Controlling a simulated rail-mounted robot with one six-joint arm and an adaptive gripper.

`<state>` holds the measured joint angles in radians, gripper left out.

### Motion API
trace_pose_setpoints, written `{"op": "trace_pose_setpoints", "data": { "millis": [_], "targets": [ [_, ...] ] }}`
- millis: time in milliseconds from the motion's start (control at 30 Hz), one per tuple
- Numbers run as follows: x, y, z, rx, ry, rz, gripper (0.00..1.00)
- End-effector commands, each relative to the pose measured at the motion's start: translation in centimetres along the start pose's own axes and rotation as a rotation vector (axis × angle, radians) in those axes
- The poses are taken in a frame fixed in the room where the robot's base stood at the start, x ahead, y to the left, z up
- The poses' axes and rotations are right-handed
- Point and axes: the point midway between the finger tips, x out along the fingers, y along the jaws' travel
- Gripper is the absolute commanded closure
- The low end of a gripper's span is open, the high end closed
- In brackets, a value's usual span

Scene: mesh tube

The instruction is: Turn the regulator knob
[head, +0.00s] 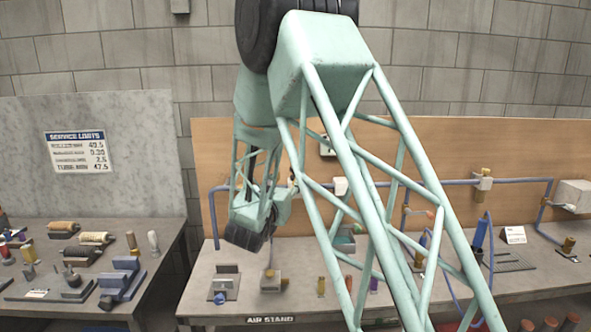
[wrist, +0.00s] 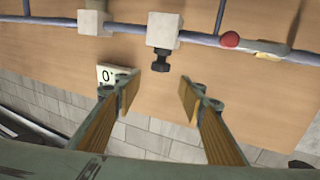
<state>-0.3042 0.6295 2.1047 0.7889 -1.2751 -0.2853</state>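The regulator is a white block (wrist: 163,30) on the blue pipe in the wrist view. Its black knob (wrist: 160,61) sticks out from the block towards my gripper. My gripper (wrist: 160,88) is open and empty. The knob lies between the lines of its two wooden-faced fingers, just beyond their tips, and I see no contact. The wrist view appears upside down, with the grey wall at the bottom. In the head view my green arm covers most of the regulator area, and I cannot make out the fingertips there.
A small white "0" plate or gauge (wrist: 117,76) is near one finger. Another white block (wrist: 90,22) and a red-ended lever (wrist: 230,40) flank the regulator on the pipe. The bench (head: 350,297) below carries several fittings. A side table (head: 150,285) holds tools.

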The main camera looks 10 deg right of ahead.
Motion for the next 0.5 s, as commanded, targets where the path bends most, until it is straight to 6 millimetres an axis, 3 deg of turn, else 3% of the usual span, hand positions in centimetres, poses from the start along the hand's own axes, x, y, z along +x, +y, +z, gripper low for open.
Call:
{"op": "trace_pose_setpoints", "data": {
  "millis": [500],
  "targets": [
    [6.7,0.1,0.0,0.001,0.001,0.002,0.63]
  ]
}}
